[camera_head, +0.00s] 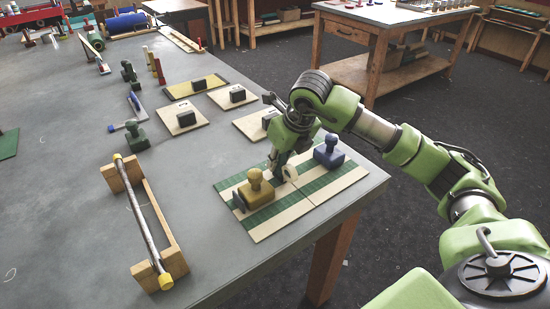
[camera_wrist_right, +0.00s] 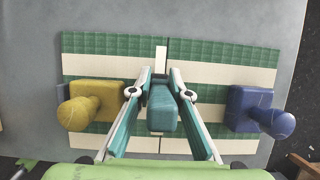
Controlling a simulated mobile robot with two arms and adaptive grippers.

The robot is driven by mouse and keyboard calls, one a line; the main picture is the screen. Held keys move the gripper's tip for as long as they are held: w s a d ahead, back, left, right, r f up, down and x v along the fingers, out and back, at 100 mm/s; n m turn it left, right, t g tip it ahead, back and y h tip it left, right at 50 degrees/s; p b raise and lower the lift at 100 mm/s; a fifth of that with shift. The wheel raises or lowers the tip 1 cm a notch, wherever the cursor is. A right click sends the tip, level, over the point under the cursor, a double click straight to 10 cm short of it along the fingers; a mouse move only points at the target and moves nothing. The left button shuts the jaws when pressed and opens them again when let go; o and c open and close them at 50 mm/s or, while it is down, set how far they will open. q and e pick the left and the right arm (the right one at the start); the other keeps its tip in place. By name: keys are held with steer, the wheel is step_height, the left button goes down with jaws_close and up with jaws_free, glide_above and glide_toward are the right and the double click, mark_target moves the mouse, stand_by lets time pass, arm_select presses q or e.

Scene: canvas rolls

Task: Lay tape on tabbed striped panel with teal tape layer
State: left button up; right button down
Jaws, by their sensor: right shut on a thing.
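The striped panel (camera_head: 328,186) lies near the table's right edge, with green and cream stripes. In the right wrist view the panel (camera_wrist_right: 215,73) shows a seam across its middle, with a short cream strip (camera_wrist_right: 161,55) along it. My right gripper (camera_head: 284,168) is over the panel's middle, shut on the teal tape layer (camera_wrist_right: 162,108). The tape layer is mostly hidden in the head view. A yellow knobbed weight (camera_head: 256,190) stands on the panel's left half, and a blue one (camera_head: 328,153) on its right half. My left gripper is not in view.
A wooden rack with a metal rod (camera_head: 141,213) stands on the left. A dark green knobbed tool (camera_head: 135,136) and several boards with black blocks, one of them a yellow board (camera_head: 212,80), lie behind the panel. The table's right edge (camera_head: 372,182) is close to the panel.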

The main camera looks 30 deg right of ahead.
mark_target(295, 175)
steer(key=shift+s+f, duration=0.15)
steer(key=shift+f, duration=0.05)
steer(key=shift+s+d+b, duration=0.15)
steer(key=shift+s+b, duration=0.35)
steer(key=shift+s, duration=1)
steer(key=shift+s+f+b, duration=0.1)
steer(key=shift+s+b, duration=0.65)
steer(key=shift+s, duration=0.25)
steer(key=shift+s+d, duration=0.1)
steer(key=shift+s, duration=0.4)
steer(key=shift+s+b, duration=0.1)
steer(key=shift+b, duration=0.2)
